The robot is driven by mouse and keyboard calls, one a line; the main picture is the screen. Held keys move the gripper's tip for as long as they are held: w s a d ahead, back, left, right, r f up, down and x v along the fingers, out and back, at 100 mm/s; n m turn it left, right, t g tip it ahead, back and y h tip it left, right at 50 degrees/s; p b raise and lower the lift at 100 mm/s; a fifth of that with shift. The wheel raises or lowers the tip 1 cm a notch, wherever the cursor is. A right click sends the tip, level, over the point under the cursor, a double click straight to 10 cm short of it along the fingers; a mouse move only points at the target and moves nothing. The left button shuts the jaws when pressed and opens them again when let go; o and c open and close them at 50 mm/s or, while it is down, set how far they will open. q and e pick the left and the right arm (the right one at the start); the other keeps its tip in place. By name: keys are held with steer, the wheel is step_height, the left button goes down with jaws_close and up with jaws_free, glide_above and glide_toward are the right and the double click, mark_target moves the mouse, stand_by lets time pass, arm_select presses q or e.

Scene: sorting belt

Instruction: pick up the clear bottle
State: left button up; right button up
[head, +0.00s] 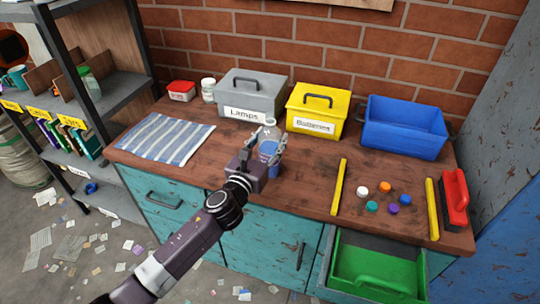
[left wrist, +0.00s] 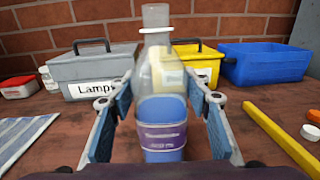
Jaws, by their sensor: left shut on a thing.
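The clear bottle (left wrist: 158,78) stands upright in the middle of the left wrist view, with a pale cap ring and a blue and purple label band. In the head view the clear bottle (head: 268,149) is in front of the grey and yellow boxes, partly hidden by my gripper. My left gripper (head: 268,142) is shut on it, with one finger on each side of its body. The bottle's base is hidden, so I cannot tell whether it touches the bench. My right gripper is not in view.
Behind stand the grey Lamps box (head: 262,82), the yellow Batteries box (head: 302,97) and a blue bin (head: 405,140). A striped cloth (head: 166,138) lies left. Coloured caps lie between two yellow bars (head: 338,187) on the right. A green drawer (head: 380,268) is open in front.

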arm_select(q)
jaws_close()
steer(key=shift+r, duration=0.2)
